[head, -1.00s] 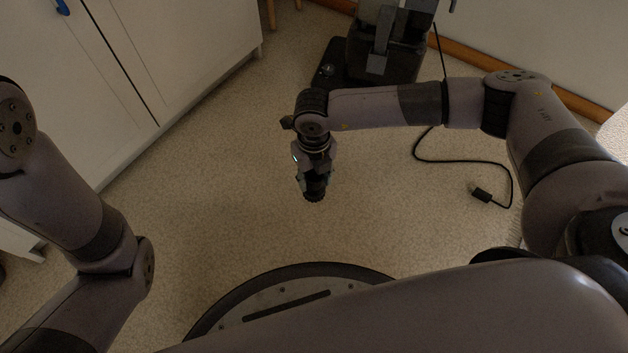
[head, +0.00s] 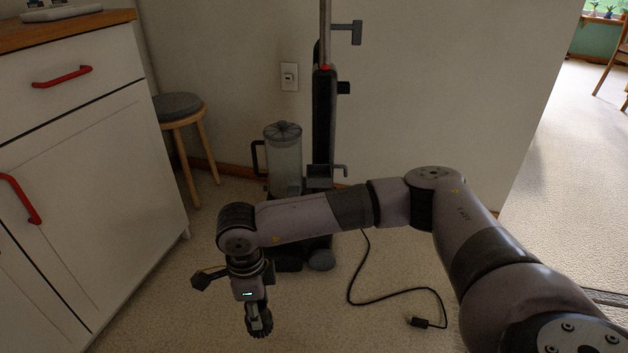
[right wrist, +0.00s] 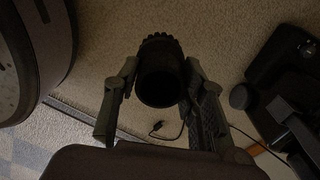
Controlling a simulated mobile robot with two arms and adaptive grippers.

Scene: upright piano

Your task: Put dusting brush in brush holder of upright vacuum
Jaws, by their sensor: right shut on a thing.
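The dusting brush (right wrist: 158,80), a dark round piece with a ridged rim, is between the two fingers of my right gripper (right wrist: 159,92) in the right wrist view. The gripper is shut on it. In the head view the right gripper (head: 257,312) points down above the floor, in front of the vacuum and to its left. The upright vacuum (head: 322,125) stands against the wall, with a clear canister (head: 285,163) and small brackets on its column. I cannot tell which bracket is the brush holder. My arm hides part of the vacuum's base. My left gripper is not in view.
A white cabinet (head: 85,190) with red handles stands at the left. A round stool (head: 178,108) is behind it. A black cord with a plug (head: 420,322) lies on the floor right of the vacuum. Open floor extends to the right, past the wall's edge.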

